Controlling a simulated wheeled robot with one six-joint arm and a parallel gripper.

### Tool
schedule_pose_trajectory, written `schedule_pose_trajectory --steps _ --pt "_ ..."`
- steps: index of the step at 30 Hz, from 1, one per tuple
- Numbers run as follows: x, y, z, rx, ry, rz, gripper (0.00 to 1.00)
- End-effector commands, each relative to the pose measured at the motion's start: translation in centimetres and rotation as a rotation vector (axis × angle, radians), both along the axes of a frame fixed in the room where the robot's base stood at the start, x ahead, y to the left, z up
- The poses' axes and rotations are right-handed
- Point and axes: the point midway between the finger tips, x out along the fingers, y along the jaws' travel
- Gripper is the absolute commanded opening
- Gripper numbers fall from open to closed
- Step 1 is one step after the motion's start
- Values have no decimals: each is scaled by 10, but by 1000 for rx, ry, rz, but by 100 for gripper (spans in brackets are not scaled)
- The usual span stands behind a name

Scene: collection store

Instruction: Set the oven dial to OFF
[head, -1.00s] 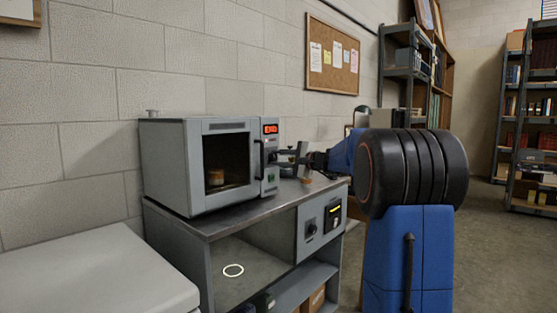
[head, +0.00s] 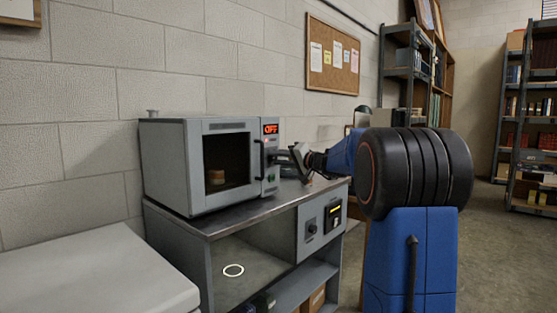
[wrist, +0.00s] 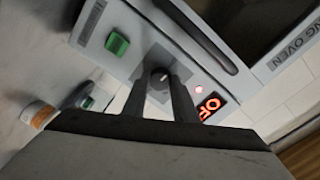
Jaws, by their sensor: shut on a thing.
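The grey oven (head: 190,165) stands on a metal bench, its door window dark with a small tan round item (head: 216,178) inside. The red display (head: 270,129) at the upper right of its front reads OFF; in the wrist view the display (wrist: 207,107) shows partly, turned sideways. The dial (wrist: 159,77) is a dark round knob with a light pointer mark, between my fingertips. My gripper (wrist: 160,84) is shut on the dial, a finger on each side. In the head view my gripper (head: 279,157) meets the oven's control panel, and the dial is hidden there.
The oven door handle (wrist: 202,36) runs close by. An orange-and-white container (wrist: 39,114) is near my gripper.

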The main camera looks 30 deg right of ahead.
Motion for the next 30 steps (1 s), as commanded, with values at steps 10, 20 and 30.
schedule_pose_trajectory --steps 10,20,30 --pt "0 0 -3 -70 -21 1 3" --pt "0 0 -3 -74 -23 1 3" --pt "0 0 -2 -73 -24 0 44"
